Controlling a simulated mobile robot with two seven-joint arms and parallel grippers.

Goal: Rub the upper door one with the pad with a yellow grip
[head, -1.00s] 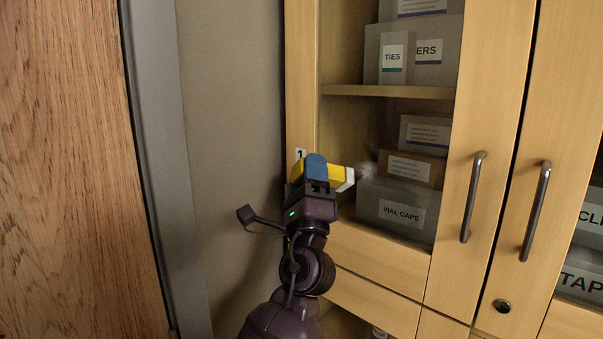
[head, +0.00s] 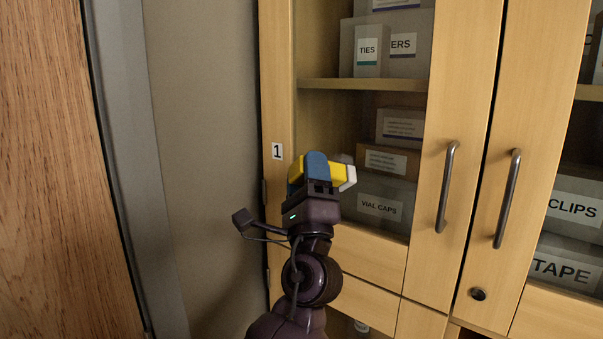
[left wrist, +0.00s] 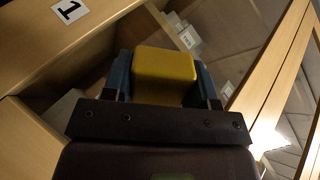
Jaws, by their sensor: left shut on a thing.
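The pad with a yellow grip (head: 325,172) is held by my left gripper (head: 316,168), whose blue fingers are shut on the yellow part. A pale pad face shows at its right end, at or close to the glass; I cannot tell whether it touches. In the left wrist view the yellow grip (left wrist: 165,75) sits between the blue fingers of the left gripper (left wrist: 163,85). The upper door one (head: 278,215) has a light wood frame, a glass pane and a label "1" (head: 277,151). A smudge seems to show on the glass just behind the pad. My right gripper is not in view.
Behind the glass are boxes, among them ties (head: 367,50) and vial caps (head: 379,207). Dark bar handles (head: 446,187) stick out at the right. Drawers (head: 368,256) lie below. A wood door (head: 55,170) and a grey wall stand at the left.

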